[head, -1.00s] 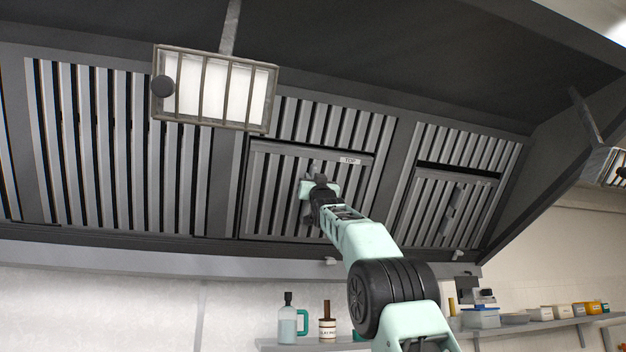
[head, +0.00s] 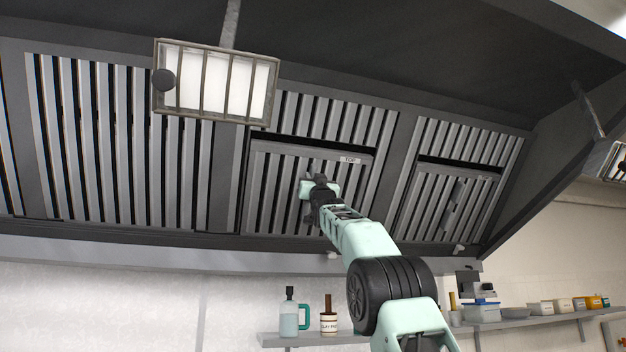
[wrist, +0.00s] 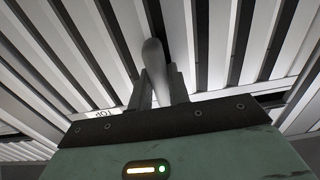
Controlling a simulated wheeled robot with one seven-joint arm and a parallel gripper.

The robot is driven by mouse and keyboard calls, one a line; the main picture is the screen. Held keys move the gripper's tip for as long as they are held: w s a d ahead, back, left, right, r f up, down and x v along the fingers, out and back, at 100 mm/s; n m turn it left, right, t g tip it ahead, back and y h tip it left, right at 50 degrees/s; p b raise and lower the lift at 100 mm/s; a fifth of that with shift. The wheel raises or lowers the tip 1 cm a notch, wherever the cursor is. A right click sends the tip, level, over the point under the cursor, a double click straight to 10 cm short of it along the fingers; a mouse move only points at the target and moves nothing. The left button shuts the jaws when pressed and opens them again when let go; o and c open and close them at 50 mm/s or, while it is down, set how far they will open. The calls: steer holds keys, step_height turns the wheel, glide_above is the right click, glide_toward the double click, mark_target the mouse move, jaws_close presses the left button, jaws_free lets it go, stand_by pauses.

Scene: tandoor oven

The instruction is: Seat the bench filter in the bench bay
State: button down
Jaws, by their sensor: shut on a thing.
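The bench filter (head: 272,180), a grey slatted panel with a small TOP label at its upper right edge, lies in the middle bay (head: 391,160) of the hood. A dark gap runs along its upper edge, below a row of upper slats. My gripper (head: 318,186) is at the middle of the panel. In the wrist view, my gripper (wrist: 157,88) is shut on the filter's rounded grey handle (wrist: 153,58), and the TOP label (wrist: 102,113) appears inverted. My arm hides part of the filter's lower right edge, so its fit there cannot be told.
A caged lamp (head: 216,83) hangs left of the filter, in front of the hood. A similar slatted panel (head: 440,200) with a dark gap above it is at right. A shelf (head: 300,340) with bottles and tubs runs below the hood.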

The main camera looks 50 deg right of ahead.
steer(key=shift+s+r, duration=0.15)
steer(key=c, duration=1.3)
jaws_free()
steer(key=shift+o, duration=0.2)
steer(key=shift+f+g+b, duration=0.3)
steer(key=shift+f+b, duration=0.05)
steer(key=shift+f, duration=0.15)
steer(key=b+v, duration=0.7)
steer(key=b, duration=0.2)
steer(key=shift+s+a+f, duration=0.1)
steer(key=shift+a+f, duration=0.05)
